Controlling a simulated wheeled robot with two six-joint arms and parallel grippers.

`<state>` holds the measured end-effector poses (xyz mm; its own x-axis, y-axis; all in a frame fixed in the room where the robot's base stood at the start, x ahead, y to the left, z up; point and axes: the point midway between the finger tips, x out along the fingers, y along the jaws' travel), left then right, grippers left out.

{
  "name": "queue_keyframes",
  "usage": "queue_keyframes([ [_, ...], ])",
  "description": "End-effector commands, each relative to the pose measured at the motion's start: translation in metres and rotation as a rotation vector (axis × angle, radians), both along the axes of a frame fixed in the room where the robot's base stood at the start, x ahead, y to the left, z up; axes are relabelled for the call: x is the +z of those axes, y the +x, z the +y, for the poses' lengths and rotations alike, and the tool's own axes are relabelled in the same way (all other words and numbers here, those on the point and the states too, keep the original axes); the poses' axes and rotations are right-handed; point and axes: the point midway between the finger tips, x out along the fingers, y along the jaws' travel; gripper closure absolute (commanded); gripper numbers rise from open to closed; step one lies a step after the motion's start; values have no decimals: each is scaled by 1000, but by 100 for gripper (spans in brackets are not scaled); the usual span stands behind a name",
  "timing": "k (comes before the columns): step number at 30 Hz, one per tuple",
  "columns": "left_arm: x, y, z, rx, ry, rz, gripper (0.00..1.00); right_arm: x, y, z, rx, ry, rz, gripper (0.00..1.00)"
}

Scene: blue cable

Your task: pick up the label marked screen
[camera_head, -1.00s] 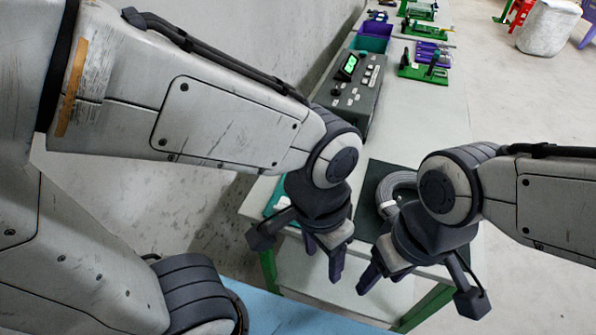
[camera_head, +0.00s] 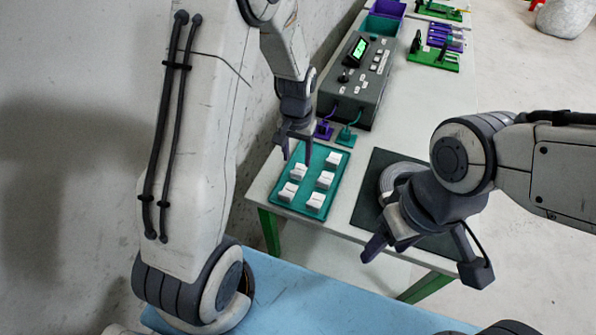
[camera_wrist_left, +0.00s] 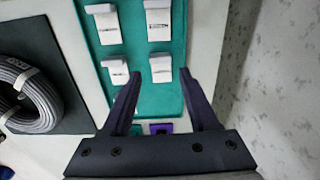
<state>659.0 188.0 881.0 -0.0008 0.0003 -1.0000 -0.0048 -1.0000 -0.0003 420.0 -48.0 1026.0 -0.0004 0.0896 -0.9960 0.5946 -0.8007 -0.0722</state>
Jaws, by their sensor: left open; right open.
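Several white labels lie in two columns on a teal tray (camera_head: 272,204); their print is too small to read, so I cannot tell which is marked screen. In the head view one label (camera_head: 299,171) is just below my left gripper (camera_head: 297,157), which is open, empty and pointing down over the far left part of the tray. In the left wrist view a white label (camera_wrist_left: 160,68) appears between the open fingertips, with another label (camera_wrist_left: 117,71) beside it. My right gripper (camera_head: 385,246) is open and empty near the table's front edge.
A grey cable coil (camera_head: 400,177) lies on a dark mat (camera_head: 366,208) right of the tray. A grey control box (camera_head: 350,100) with a green display stands behind. Purple (camera_head: 323,130) and teal (camera_head: 346,137) connectors lie between box and tray. A wall is at left.

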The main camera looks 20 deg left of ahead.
Motion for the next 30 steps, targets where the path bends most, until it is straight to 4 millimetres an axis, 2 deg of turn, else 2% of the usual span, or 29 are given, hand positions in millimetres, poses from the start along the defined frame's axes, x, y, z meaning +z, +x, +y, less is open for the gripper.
queue_keyframes([
  [5, -13, -1, 0, -1, 0, 2, 40, 1, 0, 0, 0, 0, 0, 38],
  [15, -58, -3, 1, -1, 0, 2, 40, 7, 0, 0, 0, 0, 0, 38],
  [23, -61, -2, 1, -1, 0, -1, 40, 7, 0, 0, 0, 0, 0, 38],
  [24, -61, -2, 1, -1, 0, -1, 48, 7, 0, 0, 0, 0, 0, 38],
  [26, -61, -2, 1, -1, 0, -1, 71, 7, 0, 0, 0, 0, 0, 38],
  [28, -61, -2, 1, -1, 0, -1, 97, 7, 0, 0, 0, 0, 0, 38],
  [30, -61, -2, 1, -1, 0, -1, 100, 7, 0, 0, 0, 0, 0, 38],
])
